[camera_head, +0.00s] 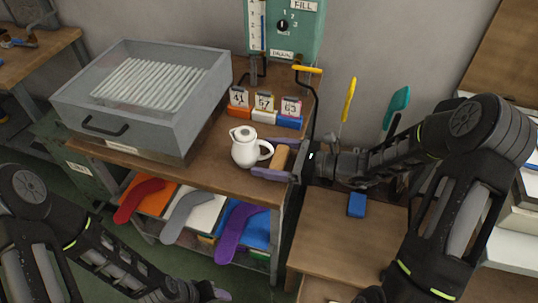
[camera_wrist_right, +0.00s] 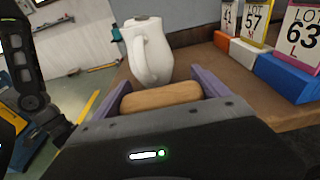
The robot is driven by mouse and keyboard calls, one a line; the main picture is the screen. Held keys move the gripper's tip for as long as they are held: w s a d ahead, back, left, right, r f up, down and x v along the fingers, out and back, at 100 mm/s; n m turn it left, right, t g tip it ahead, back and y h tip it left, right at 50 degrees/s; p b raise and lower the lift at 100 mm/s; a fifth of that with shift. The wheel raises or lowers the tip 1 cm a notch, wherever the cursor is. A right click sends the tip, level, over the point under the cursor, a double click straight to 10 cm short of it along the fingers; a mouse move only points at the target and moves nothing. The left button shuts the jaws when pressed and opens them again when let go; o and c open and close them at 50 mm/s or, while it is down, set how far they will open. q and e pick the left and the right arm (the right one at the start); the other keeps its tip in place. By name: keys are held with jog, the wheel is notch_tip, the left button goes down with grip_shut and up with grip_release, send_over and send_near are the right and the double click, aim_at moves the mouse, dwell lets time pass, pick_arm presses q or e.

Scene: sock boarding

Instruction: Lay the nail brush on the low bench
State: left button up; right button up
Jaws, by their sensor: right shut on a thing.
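The nail brush (camera_head: 280,157), a tan wooden rounded block, sits between the purple fingers of my right gripper (camera_head: 270,160), which is shut on it. In the right wrist view the brush (camera_wrist_right: 161,97) lies crosswise between both fingers; its underside is hidden. The gripper is at the right end of the workbench, just right of the white jug (camera_head: 244,148). The low bench (camera_head: 325,235) is lower and to the right, with a brown wooden top. My left gripper (camera_head: 215,291) shows only partly at the bottom edge; its opening is unclear.
A blue block (camera_head: 356,205) lies on the low bench, whose front left top is clear. Lot cards on coloured blocks (camera_head: 264,117) stand behind the jug. A grey tray box (camera_head: 180,120) fills the workbench's left. Yellow (camera_head: 348,100) and teal (camera_head: 396,105) tools stand behind my right arm.

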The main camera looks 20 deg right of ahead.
jog(key=o, duration=1.3)
jog(key=shift+f, duration=0.1)
jog(key=shift+o, duration=0.2)
jog(key=shift+r, duration=0.25)
jog(key=shift+s+d, duration=0.2)
jog(key=shift+d, duration=0.1)
jog(key=v, duration=1.1)
jog(key=shift+b, duration=0.3)
jog(key=shift+s+d, duration=0.1)
jog(key=shift+d, duration=0.05)
